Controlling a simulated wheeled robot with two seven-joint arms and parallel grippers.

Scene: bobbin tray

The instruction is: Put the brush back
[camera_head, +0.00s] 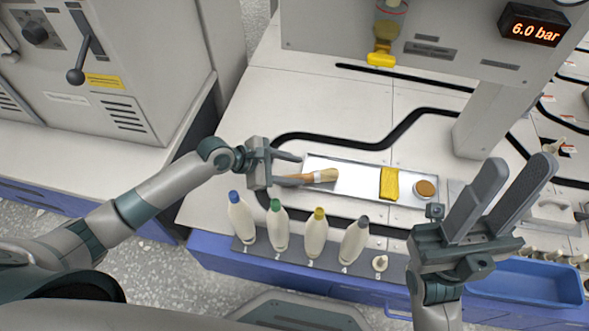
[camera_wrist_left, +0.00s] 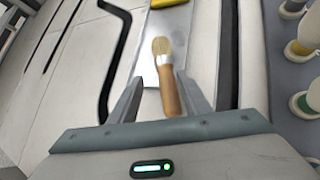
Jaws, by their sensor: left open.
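The brush (camera_head: 319,176) has a wooden handle and pale bristles. It lies at the left end of a shallow metal tray (camera_head: 353,182), its handle towards my left gripper (camera_head: 288,169). In the left wrist view the brush (camera_wrist_left: 165,75) lies between the two open fingers of my left gripper (camera_wrist_left: 156,97), with the handle nearest the palm. The handle is close to the right finger; I cannot tell whether they touch. My right gripper (camera_head: 517,180) is open and empty at the right, above the bench.
The tray also holds a yellow sponge (camera_head: 389,183) and a round brown-topped item (camera_head: 425,188). Several bottles with coloured caps, one a green-capped bottle (camera_head: 278,225), stand in front of the tray. A blue bin (camera_head: 525,280) is at the right. A yellow-nozzled dispenser (camera_head: 382,55) hangs behind.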

